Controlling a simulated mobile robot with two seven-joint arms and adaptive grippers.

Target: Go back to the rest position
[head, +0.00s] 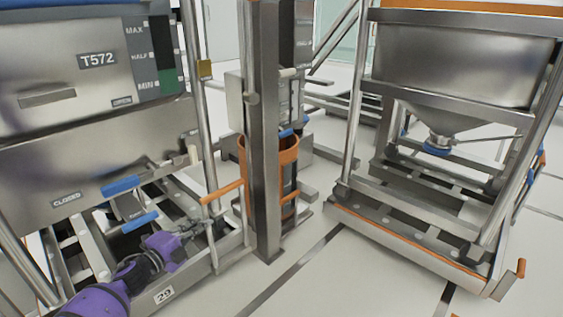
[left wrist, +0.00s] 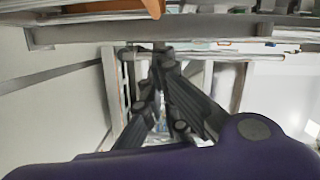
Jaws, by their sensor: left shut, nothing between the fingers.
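My left gripper (head: 196,226) reaches in from the lower left of the head view, on a purple arm. It is beside the lower frame of the steel bin (head: 60,100) marked T572. In the left wrist view its dark fingers (left wrist: 158,62) are together, with nothing seen between them. I cannot tell whether it touches the frame. My right gripper is not in view.
Blue handles (head: 122,186) show under the bin, near my left arm. A steel column (head: 264,130) with an orange guard (head: 284,150) stands in the middle. A second steel bin (head: 455,65) stands on a wheeled frame at the right.

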